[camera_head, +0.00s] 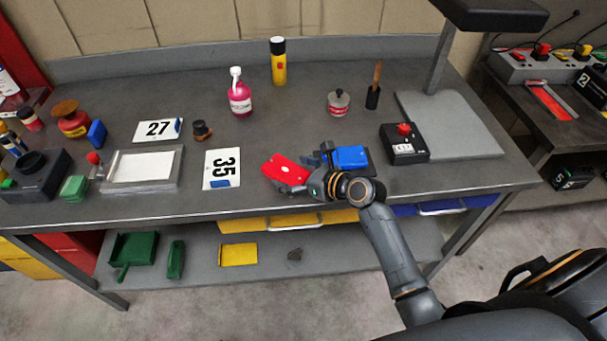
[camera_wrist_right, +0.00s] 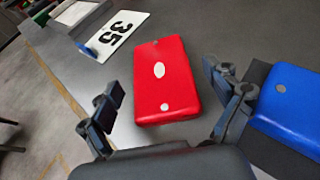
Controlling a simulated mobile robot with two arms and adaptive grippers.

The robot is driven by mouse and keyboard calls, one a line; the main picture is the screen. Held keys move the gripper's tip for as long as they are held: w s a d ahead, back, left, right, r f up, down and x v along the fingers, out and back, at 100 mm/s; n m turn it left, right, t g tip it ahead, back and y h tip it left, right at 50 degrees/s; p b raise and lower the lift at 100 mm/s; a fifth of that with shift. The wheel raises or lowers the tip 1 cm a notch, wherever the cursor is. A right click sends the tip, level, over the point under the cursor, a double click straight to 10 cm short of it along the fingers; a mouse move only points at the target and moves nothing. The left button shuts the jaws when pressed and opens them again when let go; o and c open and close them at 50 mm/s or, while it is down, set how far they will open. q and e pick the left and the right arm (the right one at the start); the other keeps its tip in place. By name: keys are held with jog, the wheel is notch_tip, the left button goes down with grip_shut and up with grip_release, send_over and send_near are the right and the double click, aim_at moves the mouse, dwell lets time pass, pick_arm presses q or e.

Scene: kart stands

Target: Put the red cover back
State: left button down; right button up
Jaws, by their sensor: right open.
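The red cover (camera_head: 285,170) is a rounded red block with a pale oval mark, at the front middle of the bench. In the right wrist view the red cover (camera_wrist_right: 165,85) lies ahead of and between my spread fingers, with gaps on both sides. My right gripper (camera_head: 308,173) is open and empty, just right of the cover; its two fingers also show in the wrist view (camera_wrist_right: 163,82). A blue cover (camera_head: 350,157) sits on a dark base right behind the gripper, and it shows at the right of the wrist view (camera_wrist_right: 285,105). My left gripper is out of view.
A number 35 card (camera_head: 221,169) lies left of the red cover. A black box with a red button (camera_head: 404,144) stands to the right. A pink bottle (camera_head: 240,98) and a yellow spray can (camera_head: 278,62) stand behind. The bench middle (camera_head: 290,120) is clear.

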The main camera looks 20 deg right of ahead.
jog(key=v, duration=1.2)
jog(key=shift+f, duration=0.1)
